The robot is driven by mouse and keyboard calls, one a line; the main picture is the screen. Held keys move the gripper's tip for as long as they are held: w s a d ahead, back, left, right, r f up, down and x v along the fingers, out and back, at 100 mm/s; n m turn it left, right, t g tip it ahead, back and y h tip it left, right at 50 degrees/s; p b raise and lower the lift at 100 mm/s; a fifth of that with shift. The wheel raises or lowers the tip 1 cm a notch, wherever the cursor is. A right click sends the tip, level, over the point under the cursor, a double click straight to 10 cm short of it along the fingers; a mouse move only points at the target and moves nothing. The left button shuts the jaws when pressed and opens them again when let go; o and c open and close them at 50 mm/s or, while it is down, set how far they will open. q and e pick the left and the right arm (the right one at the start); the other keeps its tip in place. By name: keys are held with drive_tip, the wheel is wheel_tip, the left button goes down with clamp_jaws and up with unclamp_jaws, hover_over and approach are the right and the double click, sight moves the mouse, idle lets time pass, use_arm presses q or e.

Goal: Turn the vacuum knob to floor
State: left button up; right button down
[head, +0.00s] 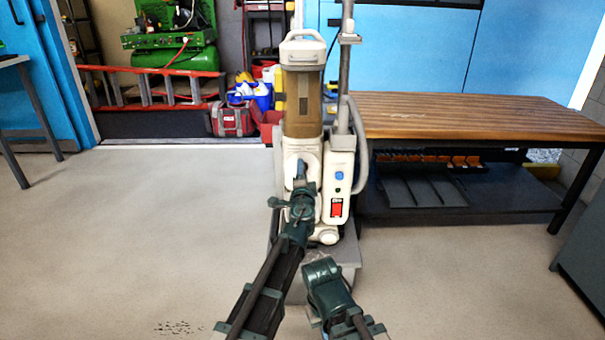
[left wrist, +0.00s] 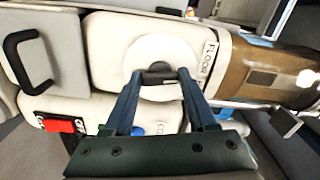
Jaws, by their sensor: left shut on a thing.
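The upright vacuum (head: 302,135) stands in the middle of the head view, with a cream body and a brown see-through canister. My left gripper (head: 301,172) reaches its front, at the knob, which my gripper hides there. In the left wrist view the knob (left wrist: 160,52) is a round white dial with a dark grip bar (left wrist: 160,78). My left gripper (left wrist: 161,76) is shut on that bar. The printed word FLOOR (left wrist: 208,62) is beside the dial, on the canister side. I cannot tell which mark the knob points to. My right gripper (head: 322,272) is low before the vacuum, its fingers unclear.
A red switch (head: 337,209) and a blue button (head: 339,176) are on the vacuum's right panel. A wooden bench (head: 470,115) stands close on the right. Red ladder-like rails (head: 150,90) and a green machine (head: 180,50) are behind left. The floor at left is clear.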

use_arm(q)
drive_tip(key=n, duration=0.6)
drive_tip(key=shift+f, duration=0.1)
drive_tip(key=shift+n, duration=0.3)
use_arm(e)
drive_tip(key=shift+f, duration=0.1)
idle(0.3)
use_arm(q)
drive_tip(key=o, duration=1.4)
drive_tip(key=shift+c, duration=0.2)
